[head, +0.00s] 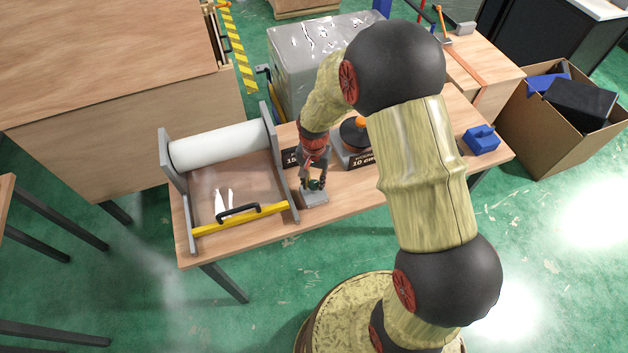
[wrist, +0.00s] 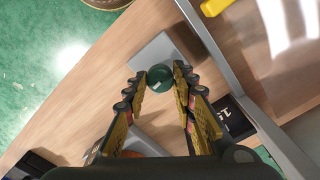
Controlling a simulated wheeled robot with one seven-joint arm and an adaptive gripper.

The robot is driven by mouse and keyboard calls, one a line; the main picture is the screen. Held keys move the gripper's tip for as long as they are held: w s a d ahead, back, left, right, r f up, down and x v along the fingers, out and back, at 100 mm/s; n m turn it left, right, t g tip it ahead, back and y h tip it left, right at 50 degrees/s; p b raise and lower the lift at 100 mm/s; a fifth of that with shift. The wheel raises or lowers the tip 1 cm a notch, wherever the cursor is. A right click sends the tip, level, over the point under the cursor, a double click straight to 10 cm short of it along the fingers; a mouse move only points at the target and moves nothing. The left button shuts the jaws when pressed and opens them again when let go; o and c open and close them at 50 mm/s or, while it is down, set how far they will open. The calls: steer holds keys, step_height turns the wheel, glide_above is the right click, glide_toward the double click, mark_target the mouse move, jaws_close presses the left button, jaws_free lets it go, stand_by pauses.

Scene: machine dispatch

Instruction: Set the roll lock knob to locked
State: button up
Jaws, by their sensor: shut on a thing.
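The green round knob (wrist: 160,77) sits on a grey plate (wrist: 150,52) at the table's front edge, beside the roll stand. In the head view the knob (head: 316,184) is small and partly covered by the fingers. My gripper (wrist: 161,84) points down at the knob, with one finger on each side of it, and is shut on it. The roll stand (head: 167,165) holds a white roll (head: 220,146) and has a yellow bar (head: 240,219) with a black handle across its front. I cannot read the knob's setting.
The stand's grey side wall (head: 282,172) rises just left of my gripper. A "10 cm" label (head: 363,160) and a dial-like unit with an orange top (head: 360,122) stand behind and right. A blue block (head: 482,140) lies at the table's right end. The table's front right is clear.

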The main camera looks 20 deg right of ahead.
mark_target(314, 183)
steer(key=shift+m, duration=0.7)
steer(key=o, duration=1.1)
steer(key=shift+o, duration=0.3)
step_height(314, 183, up, 12)
stand_by(0.4)
